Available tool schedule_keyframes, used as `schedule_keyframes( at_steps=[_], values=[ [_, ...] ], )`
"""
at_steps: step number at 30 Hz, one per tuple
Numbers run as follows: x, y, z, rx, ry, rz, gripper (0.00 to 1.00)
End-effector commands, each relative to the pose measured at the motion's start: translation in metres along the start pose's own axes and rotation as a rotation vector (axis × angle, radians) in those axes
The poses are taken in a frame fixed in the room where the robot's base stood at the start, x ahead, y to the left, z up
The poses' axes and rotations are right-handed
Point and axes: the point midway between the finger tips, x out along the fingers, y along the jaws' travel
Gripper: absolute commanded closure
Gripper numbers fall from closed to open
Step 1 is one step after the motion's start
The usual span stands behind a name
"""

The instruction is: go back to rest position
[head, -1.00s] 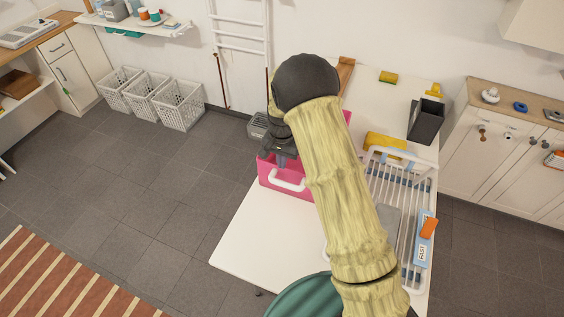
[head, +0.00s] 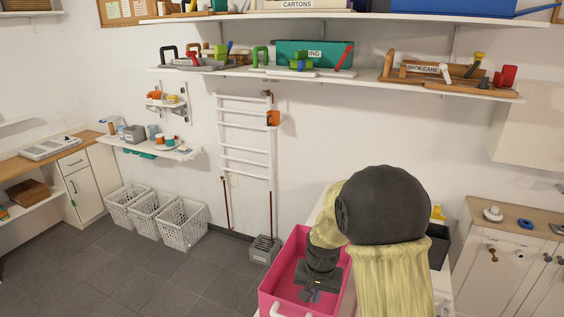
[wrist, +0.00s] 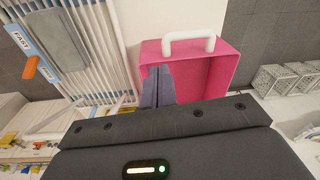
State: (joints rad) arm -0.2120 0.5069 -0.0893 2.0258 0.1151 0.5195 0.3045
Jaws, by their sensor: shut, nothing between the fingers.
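My gripper (head: 314,296) hangs from my bent arm in the lower middle of the head view, seen against the inside of the pink box (head: 272,274). Whether its tips are above the rim or below it I cannot tell. In the wrist view my two grey fingers (wrist: 158,84) lie together, shut and empty, in front of the left side of the pink box (wrist: 225,78). The box has a white handle (wrist: 189,42). My arm hides much of the table in the head view.
A white rack (wrist: 95,50) with a grey item (wrist: 62,40) lies beside the box. White baskets (head: 180,222) stand on the floor at left, and a grey crate (head: 264,250) behind the box. Loaded shelves (head: 235,72) line the wall. The floor at lower left is clear.

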Motion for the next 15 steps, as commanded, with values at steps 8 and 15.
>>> schedule_keyframes(
  at_steps=[8,15],
  values=[
    [-0.056,0.060,0.062,-0.134,0.077,-0.012,1.00],
    [-0.079,0.096,0.118,-0.245,0.135,0.002,1.00]
  ],
)
